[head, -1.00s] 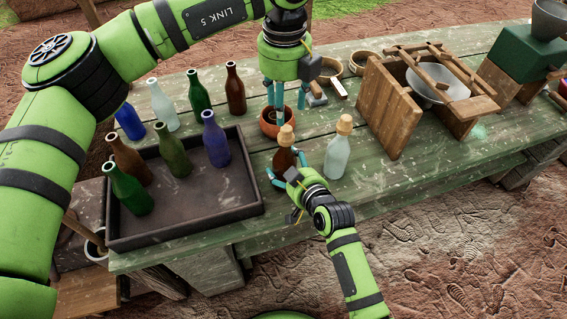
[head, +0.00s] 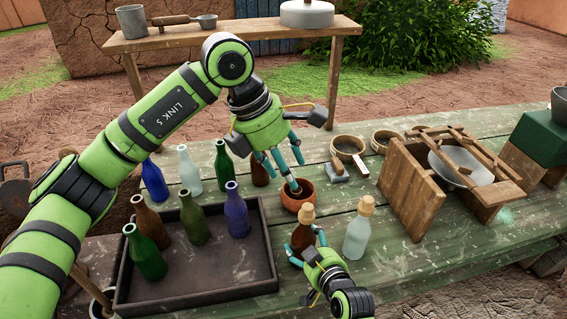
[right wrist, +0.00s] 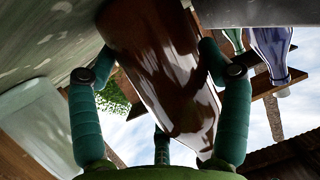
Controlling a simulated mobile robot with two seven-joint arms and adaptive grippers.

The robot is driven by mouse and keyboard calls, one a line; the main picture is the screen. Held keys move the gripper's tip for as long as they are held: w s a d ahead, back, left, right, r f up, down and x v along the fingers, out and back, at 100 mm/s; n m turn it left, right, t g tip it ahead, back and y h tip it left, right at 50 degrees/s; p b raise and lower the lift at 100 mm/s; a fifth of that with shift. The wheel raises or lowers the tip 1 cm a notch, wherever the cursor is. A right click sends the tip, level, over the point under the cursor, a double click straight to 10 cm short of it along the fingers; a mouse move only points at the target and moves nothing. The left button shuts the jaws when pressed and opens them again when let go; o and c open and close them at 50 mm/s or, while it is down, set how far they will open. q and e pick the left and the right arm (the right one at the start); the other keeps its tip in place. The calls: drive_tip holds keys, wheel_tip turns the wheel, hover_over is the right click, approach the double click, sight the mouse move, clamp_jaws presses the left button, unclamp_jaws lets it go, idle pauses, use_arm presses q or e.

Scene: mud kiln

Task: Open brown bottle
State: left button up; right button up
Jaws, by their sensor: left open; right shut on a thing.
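The brown bottle (head: 302,238) stands upright near the table's front edge with a cork stopper (head: 307,212) in its neck. My right gripper (head: 304,252) is shut around its body. In the right wrist view the brown bottle (right wrist: 165,70) fills the space between the teal fingers. My left gripper (head: 283,168) is open and empty, tilted down to the right. Its fingers hang over and beside the small clay pot (head: 298,200), behind the brown bottle; I cannot tell whether they touch the pot.
A pale corked bottle (head: 356,236) stands just right of the brown one. A dark tray (head: 240,283) with several bottles is at left, with more bottles behind it. A wooden frame with a metal bowl (head: 452,168) stands right. Small round containers (head: 346,146) sit behind.

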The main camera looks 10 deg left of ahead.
sight(307, 206)
drive_tip(key=shift+s+f, duration=0.1)
drive_tip(key=shift+f, duration=0.1)
use_arm(q)
drive_tip(key=shift+m, duration=0.3)
drive_tip(key=x, duration=1.1)
drive_tip(key=shift+w+f, duration=0.15)
drive_tip(key=shift+f, duration=0.25)
use_arm(e)
drive_tip(key=shift+f, duration=0.1)
use_arm(q)
clamp_jaws()
drive_tip(key=shift+r, duration=0.15)
use_arm(e)
drive_tip(key=shift+s, duration=0.1)
use_arm(q)
drive_tip(key=shift+d+r, duration=0.1)
drive_tip(key=shift+r, duration=0.9)
drive_tip(key=shift+r, duration=0.1)
